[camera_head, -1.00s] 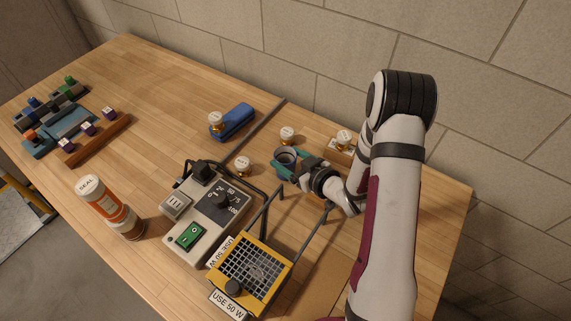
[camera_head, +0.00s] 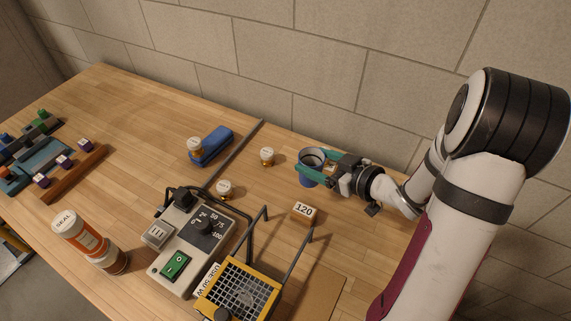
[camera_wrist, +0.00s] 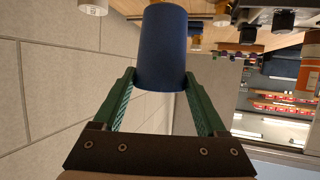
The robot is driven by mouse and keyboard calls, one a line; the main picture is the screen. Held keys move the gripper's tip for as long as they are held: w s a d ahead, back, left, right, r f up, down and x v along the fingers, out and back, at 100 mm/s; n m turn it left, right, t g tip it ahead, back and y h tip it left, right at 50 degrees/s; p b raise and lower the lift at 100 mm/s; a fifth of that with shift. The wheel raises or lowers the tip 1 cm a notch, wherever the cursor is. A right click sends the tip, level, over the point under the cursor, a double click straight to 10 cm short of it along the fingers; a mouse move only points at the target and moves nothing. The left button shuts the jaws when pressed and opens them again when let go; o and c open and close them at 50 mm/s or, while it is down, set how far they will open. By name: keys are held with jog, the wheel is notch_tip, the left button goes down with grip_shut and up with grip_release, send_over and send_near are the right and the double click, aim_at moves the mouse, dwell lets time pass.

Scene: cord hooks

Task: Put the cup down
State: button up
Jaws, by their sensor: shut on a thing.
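The cup (camera_head: 308,180) is dark blue outside, with a grey rim and dark inside. My gripper (camera_head: 322,166) is shut on it, with green fingers on both sides of its wall. The cup looks roughly upright on the right part of the wooden table (camera_head: 150,125), near the back wall. Whether its base touches the table cannot be told. In the wrist view the cup (camera_wrist: 165,48) fills the space between the fingers (camera_wrist: 160,92); its mouth does not show there.
A block marked 120 (camera_head: 304,211) stands in front of the cup. White-topped brass pieces (camera_head: 267,157) (camera_head: 225,190) stand to its left. A dial unit (camera_head: 192,240) and a yellow grid frame with rods (camera_head: 238,290) lie nearer. Bare table lies at the back left.

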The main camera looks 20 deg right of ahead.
jog(key=shift+s+d+r, duration=0.15)
jog(key=shift+d, duration=0.1)
jog(key=w+a+n+g+y, duration=0.1)
jog(key=w+a, duration=0.5)
jog(key=a, duration=0.3)
jog(key=w+a+n+g+y, duration=0.1)
jog(key=w+a+n, duration=0.1)
jog(key=w+a, duration=0.45)
jog(key=w+a+n+y, duration=0.15)
jog(key=w+a, duration=0.25)
jog(key=a, duration=0.6)
jog(key=shift+m+g, duration=0.3)
jog(key=shift+m, duration=0.05)
jog(key=a+f, duration=0.3)
jog(key=a, duration=0.1)
jog(key=a+f, duration=0.4)
jog(key=w+a+f, duration=0.1)
jog(key=a+f, duration=0.2)
jog(key=a, duration=0.1)
jog(key=shift+w+a+f, duration=0.1)
jog(key=shift+a+f, duration=0.1)
jog(key=shift+f, duration=0.2)
jog(key=shift+f, duration=0.1)
